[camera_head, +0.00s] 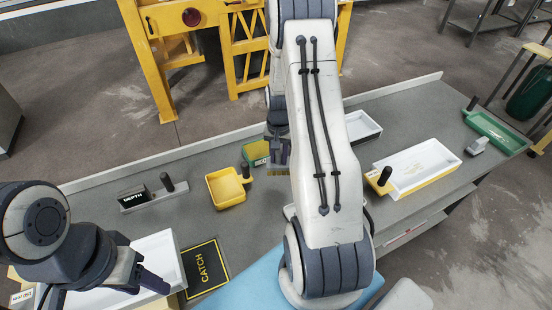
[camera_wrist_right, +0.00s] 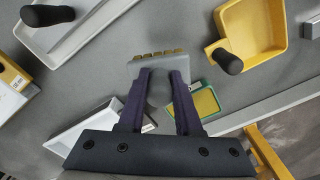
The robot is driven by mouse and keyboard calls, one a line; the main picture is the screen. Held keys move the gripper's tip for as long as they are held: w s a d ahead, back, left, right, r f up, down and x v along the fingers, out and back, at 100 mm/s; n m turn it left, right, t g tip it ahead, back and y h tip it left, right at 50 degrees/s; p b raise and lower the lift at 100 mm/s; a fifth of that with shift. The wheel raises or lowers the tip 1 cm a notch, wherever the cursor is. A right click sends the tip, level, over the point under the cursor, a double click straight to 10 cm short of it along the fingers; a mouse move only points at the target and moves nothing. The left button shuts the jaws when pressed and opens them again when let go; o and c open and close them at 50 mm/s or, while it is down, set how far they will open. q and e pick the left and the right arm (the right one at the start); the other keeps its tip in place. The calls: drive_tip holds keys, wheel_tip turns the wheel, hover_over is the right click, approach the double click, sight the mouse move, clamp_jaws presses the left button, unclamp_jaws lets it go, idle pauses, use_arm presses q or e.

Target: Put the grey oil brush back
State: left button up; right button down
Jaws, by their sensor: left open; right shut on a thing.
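The grey oil brush (camera_wrist_right: 158,68), a wide grey piece with a row of yellowish bristle tufts, is between the fingers of my right gripper (camera_wrist_right: 160,82), which is shut on it. The bristle edge points away from the wrist. In the head view my right gripper (camera_head: 277,150) is above the back middle of the table, beside the green and yellow block, and little of the brush shows. My left gripper (camera_head: 145,278) is open and empty at the lower left, over a white tray (camera_head: 152,248).
A yellow tray (camera_head: 226,188) with a black handle and a DEPTH block (camera_head: 135,196) stand left of the right gripper. A green and yellow block (camera_head: 255,152) is close to it. A CATCH mat (camera_head: 204,268) lies in front. White trays (camera_head: 420,164) and a green tray (camera_head: 497,132) are at right.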

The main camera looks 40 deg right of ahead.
sight(279, 174)
drive_tip(key=shift+s+r, duration=0.15)
drive_tip(key=shift+f+b, duration=2.75)
drive_tip(key=shift+f, duration=1.3)
drive_tip(key=shift+f, duration=0.3)
drive_tip(key=c, duration=0.5)
unclamp_jaws()
wheel_tip(279, 174, up, 10)
drive_tip(key=shift+r+b, duration=0.25)
drive_tip(key=shift+b, duration=0.95)
drive_tip(key=shift+a, duration=0.1)
